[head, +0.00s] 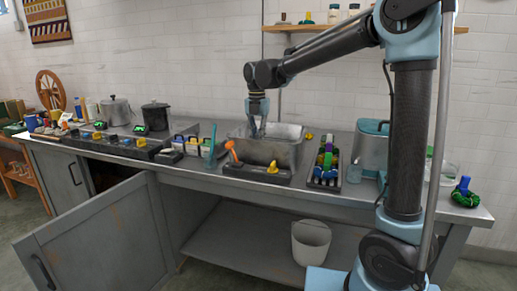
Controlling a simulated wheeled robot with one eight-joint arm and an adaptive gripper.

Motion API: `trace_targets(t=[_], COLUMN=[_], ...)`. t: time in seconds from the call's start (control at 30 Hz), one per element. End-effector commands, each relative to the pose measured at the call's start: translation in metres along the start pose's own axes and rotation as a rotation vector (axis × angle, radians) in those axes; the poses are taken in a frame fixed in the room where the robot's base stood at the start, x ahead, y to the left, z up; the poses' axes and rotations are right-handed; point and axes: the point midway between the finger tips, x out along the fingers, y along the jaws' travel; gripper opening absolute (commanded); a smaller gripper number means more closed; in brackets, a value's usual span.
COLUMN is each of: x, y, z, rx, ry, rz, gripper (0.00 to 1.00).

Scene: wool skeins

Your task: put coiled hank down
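My gripper (258,112) points down over the left part of a grey metal basin (270,152) set on the counter. Its fingers are small and dark here, and I cannot tell whether they are open or hold anything. No coiled hank shows clearly in the gripper. A dark green coiled bundle (466,199) with a blue piece on top lies at the counter's right end, far from the gripper. It looks like a coiled hank. Several green, blue and purple bundles (326,163) sit in a dark rack right of the basin.
An orange tool (232,150) and a yellow item (273,167) stand before the basin. A light blue container (371,146) stands right of the rack. Two pots and several small items crowd the left counter (205,172). A cabinet door (105,240) hangs open below. A white bucket (310,242) stands underneath.

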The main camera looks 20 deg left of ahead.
Motion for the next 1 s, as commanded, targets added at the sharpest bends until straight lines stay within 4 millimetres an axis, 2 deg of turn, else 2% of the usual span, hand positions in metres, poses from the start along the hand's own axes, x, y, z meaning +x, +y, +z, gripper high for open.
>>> trace_targets(t=[0.17,0.43,0.77,0.8,0.87,0.9,1.0], x=[0.01,0.043,0.046,0.047,0.046,0.046,0.046], y=[0.0,0.0,-0.001,-0.001,-0.001,-0.001,-0.001], z=[0.0,0.001,0.001,0.001,0.001,0.001,0.001], rx=[0.0,0.001,0.002,0.002,0.002,0.002,0.002], ry=[0.0,0.0,0.0,0.0,0.0,0.0,0.0], rz=[0.0,0.0,0.0,0.0,0.0,0.0,0.0], gripper=[0.0,0.0,0.0,0.15,0.29,0.33,0.33])
